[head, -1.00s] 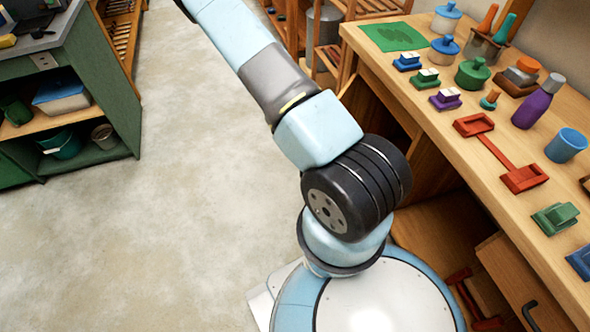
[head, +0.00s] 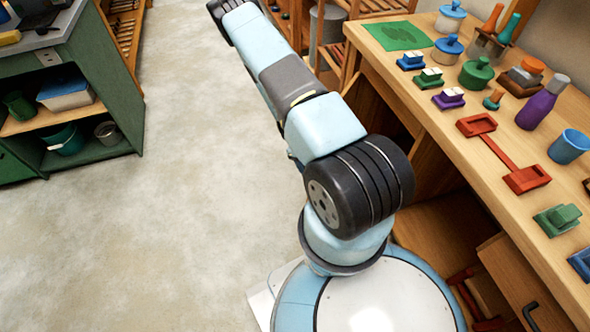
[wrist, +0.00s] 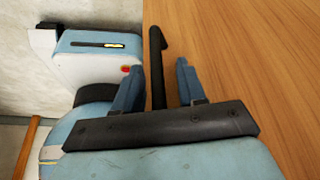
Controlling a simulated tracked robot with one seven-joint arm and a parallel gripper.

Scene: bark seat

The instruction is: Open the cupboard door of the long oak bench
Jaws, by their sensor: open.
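The long oak bench (head: 478,161) runs down the right side of the head view. Below its top, at the lower right, is an oak panel (head: 508,280) with a black handle (head: 530,314). In the wrist view, my gripper (wrist: 160,70) has its two blue fingers apart. A black bar handle (wrist: 157,70) stands between them, with a visible gap to the right finger. The handle joins a flat oak face (wrist: 240,60) at its upper end; its lower end is hidden behind my gripper's palm. I cannot tell whether both views show the same handle. The head view does not show my gripper.
Toys and pots stand on the bench top, including a red two-tray piece (head: 500,153), a blue cup (head: 569,146) and a purple bottle (head: 541,102). A green shelf unit (head: 118,100) stands at the left. The pale floor (head: 190,200) between is clear.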

